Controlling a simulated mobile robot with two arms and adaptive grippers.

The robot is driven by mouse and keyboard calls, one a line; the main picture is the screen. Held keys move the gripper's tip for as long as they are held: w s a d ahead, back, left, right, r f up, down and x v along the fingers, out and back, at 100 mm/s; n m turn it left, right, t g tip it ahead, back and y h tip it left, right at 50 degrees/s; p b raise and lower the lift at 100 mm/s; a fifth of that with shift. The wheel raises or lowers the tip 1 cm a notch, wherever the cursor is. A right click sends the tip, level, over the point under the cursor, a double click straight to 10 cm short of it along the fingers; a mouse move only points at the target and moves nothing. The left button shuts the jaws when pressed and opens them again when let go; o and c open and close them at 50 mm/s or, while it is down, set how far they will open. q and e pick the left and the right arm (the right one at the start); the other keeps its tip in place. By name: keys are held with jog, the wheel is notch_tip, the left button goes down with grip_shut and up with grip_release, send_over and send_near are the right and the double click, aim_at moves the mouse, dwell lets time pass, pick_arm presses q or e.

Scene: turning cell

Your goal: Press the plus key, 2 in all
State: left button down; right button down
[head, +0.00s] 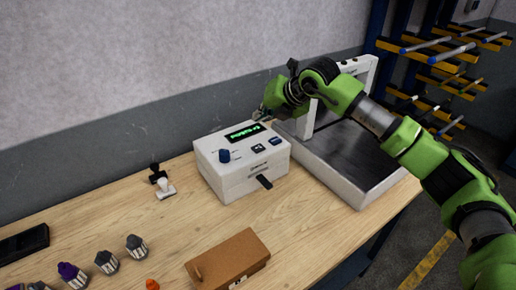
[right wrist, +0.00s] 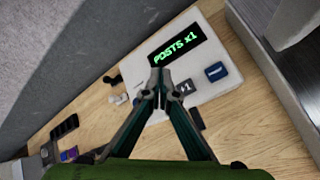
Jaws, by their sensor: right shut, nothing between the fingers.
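The white control box (head: 240,182) stands on the wooden table. Its display (head: 243,132) is lit green and reads "POSTS x1" in the right wrist view (right wrist: 177,46). The dark plus key (head: 259,148) is on the box top and is marked "+1" in the right wrist view (right wrist: 185,88). My right gripper (head: 262,114) is at the box's far edge; its shut, empty fingertips (right wrist: 160,75) appear between the display and the plus key in the wrist view. I cannot tell their height above the box. My left gripper is not in view.
A grey tray with a white frame (head: 345,190) stands right of the box.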

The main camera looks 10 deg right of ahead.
aim_at(260, 148)
notch_tip(260, 148, down, 7)
jog(key=b, duration=0.3)
jog(key=shift+d+f, duration=0.1)
jog(key=shift+f, duration=0.05)
jog(key=shift+f+b, duration=0.35)
jog(key=shift+b, duration=0.1)
dwell(0.9)
jog(key=shift+f+b, duration=0.35)
jog(key=shift+b, duration=0.2)
jog(key=shift+f+b, duration=0.55)
dwell(0.4)
jog(key=shift+r, duration=0.1)
jog(key=shift+r+p, duration=0.3)
jog(key=shift+r, duration=0.5)
